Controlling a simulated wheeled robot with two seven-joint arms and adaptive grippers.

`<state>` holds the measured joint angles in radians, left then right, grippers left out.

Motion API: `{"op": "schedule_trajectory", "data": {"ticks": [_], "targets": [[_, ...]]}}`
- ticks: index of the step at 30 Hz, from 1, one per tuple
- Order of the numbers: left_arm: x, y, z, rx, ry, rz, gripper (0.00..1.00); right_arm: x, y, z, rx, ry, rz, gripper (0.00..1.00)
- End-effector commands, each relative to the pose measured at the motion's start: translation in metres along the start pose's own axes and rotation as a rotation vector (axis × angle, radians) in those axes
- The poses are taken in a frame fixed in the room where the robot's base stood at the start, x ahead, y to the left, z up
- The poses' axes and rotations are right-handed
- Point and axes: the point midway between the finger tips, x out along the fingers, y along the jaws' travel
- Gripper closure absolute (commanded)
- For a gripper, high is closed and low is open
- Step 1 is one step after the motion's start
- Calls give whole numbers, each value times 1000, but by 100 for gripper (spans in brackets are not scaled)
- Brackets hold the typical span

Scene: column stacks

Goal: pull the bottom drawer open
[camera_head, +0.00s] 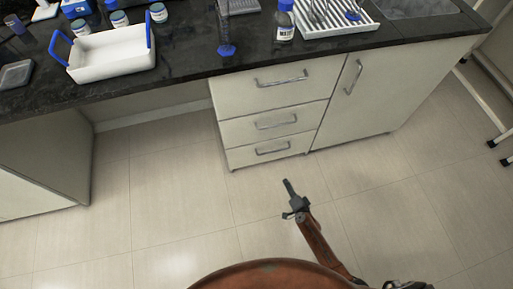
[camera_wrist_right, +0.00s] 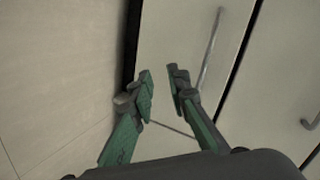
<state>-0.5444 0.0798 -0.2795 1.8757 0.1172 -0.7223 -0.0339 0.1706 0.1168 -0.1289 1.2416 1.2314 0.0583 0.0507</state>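The bottom drawer (camera_head: 245,156) is the lowest of three pale drawers under the counter and looks shut. Its bar handle (camera_head: 273,150) is metal. My right gripper (camera_head: 289,184) is over the floor in front of the drawers, apart from them. In the right wrist view, my right gripper (camera_wrist_right: 161,72) is open, with nothing between its fingers. The bottom drawer (camera_wrist_right: 165,35) lies beyond the fingers there, and its handle (camera_wrist_right: 211,45) is to the right of them. My left gripper is not in view.
The middle drawer (camera_head: 240,134), top drawer (camera_head: 235,95) and a cabinet door (camera_head: 375,95) are beside or above it. The dark counter (camera_head: 190,65) holds a white tray (camera_head: 110,62) and bottles. The tiled floor (camera_head: 170,190) is clear. A stand leg (camera_head: 490,105) is at right.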

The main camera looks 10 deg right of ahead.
Motion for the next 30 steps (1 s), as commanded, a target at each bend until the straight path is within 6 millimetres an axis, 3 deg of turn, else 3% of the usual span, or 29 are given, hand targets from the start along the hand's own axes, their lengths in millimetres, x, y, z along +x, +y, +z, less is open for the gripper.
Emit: {"op": "schedule_trajectory", "data": {"ticks": [1, 4, 7, 12, 20, 30], "targets": [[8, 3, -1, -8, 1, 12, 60, 25, 1, 5, 74, 20, -31, 84], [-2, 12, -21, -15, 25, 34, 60, 55, -30, -2, 213, 59, -102, 84], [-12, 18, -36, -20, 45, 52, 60, 74, -54, -6, 321, 81, -154, 84], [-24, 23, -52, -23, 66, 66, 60, 89, -80, -12, 417, 96, -202, 84], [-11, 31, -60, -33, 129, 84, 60, 118, -90, -18, 430, 98, -211, 84], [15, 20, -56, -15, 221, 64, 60, 160, -96, -24, 428, 98, -207, 84]]}}
